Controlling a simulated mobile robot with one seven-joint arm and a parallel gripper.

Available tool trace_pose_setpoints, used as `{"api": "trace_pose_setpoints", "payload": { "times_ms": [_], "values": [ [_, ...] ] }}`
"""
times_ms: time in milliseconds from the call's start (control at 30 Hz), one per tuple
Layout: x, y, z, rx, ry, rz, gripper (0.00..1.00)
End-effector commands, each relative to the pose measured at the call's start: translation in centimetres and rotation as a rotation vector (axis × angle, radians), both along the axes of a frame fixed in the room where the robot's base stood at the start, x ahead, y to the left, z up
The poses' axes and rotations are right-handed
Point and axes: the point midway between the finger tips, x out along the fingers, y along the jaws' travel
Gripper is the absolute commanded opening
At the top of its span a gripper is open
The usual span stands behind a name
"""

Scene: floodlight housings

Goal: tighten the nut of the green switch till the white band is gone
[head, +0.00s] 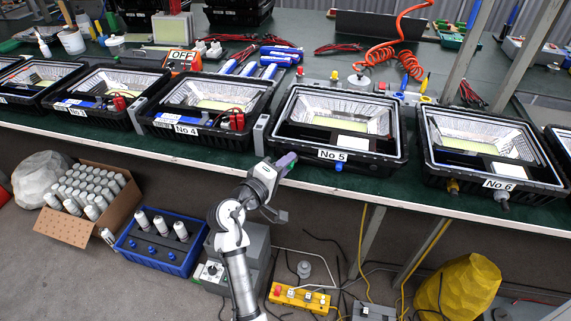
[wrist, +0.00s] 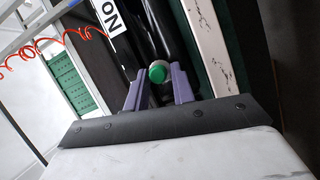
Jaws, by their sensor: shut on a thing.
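The green switch (wrist: 158,74) shows in the wrist view as a round green cap between my purple fingers, on the dark front wall of a housing. My gripper (wrist: 157,84) is shut on the switch's nut, which the fingers mostly hide. A pale edge shows beside the cap; I cannot tell whether it is the white band. In the head view my gripper (head: 287,161) is at the front left corner of the No 5 housing (head: 383,160), and it hides the green switch there.
A blue switch (head: 338,167) sticks out of the same front wall, to the right of my gripper. The No 4 housing (head: 215,133) stands to the left, the No 6 housing (head: 440,173) to the right. A blue crate (head: 165,262) and a grey box lie on the floor below.

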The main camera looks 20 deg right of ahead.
Motion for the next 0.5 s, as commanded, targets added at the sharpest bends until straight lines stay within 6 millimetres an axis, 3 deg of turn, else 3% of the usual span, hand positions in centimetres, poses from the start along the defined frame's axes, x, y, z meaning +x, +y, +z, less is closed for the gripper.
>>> {"api": "trace_pose_setpoints", "payload": {
  "times_ms": [267,300,433,500],
  "values": [
    [0.02,-0.04,0.08,-0.001,-0.002,0.000,0.02],
    [0.02,-0.04,0.09,-0.001,-0.002,0.001,0.30],
    [0.01,-0.04,0.06,-0.001,-0.001,0.000,0.47],
    [0.00,-0.04,0.04,-0.001,-0.001,0.000,0.47]
  ]
}}
